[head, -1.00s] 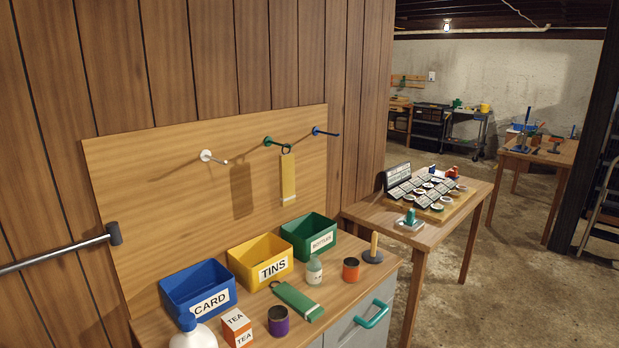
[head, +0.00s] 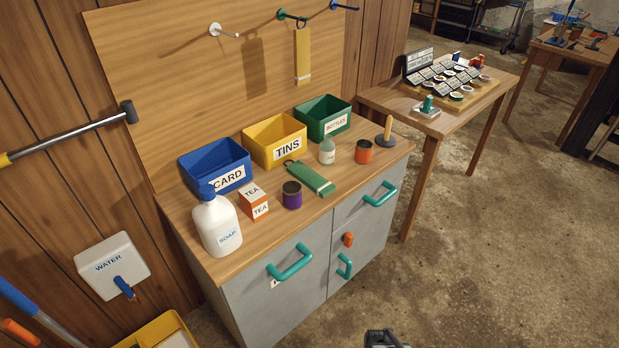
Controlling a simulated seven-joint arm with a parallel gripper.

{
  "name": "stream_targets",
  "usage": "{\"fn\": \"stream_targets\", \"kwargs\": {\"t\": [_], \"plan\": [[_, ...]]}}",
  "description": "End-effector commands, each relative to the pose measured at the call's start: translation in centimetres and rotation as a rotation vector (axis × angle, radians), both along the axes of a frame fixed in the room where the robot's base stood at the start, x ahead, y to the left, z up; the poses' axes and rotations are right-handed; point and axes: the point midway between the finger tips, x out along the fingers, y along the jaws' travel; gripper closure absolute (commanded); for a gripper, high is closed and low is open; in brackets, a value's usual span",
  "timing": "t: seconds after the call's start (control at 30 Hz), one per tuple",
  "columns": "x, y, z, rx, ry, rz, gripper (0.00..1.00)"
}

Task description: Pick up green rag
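The green rag (head: 310,178) lies flat on the wooden counter top, a folded green strip with a pale stripe near its front end and a dark ring at its back end. It lies in front of the yellow TINS bin, between the purple tin and the small bottle. A dark piece that looks like my gripper (head: 385,339) just shows at the bottom edge, well below and in front of the counter. Its fingers cannot be made out, and it is apart from the rag.
Close around the rag are the purple tin (head: 292,195), the bottle (head: 327,151), the orange tin (head: 363,152) and the yellow bin (head: 275,140). A soap bottle (head: 217,224) and tea box (head: 254,203) stand left. A yellow rag (head: 303,55) hangs above. Floor at right is clear.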

Motion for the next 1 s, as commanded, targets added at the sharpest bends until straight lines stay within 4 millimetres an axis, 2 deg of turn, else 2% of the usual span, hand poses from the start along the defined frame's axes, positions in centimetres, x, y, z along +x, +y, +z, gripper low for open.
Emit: {"fn": "stream_targets", "kwargs": {"t": [0.37,1.0], "plan": [[0.00,0.00,0.00,0.000,0.000,0.000,0.98],[0.00,0.00,0.00,0.000,0.000,0.000,0.37]]}}
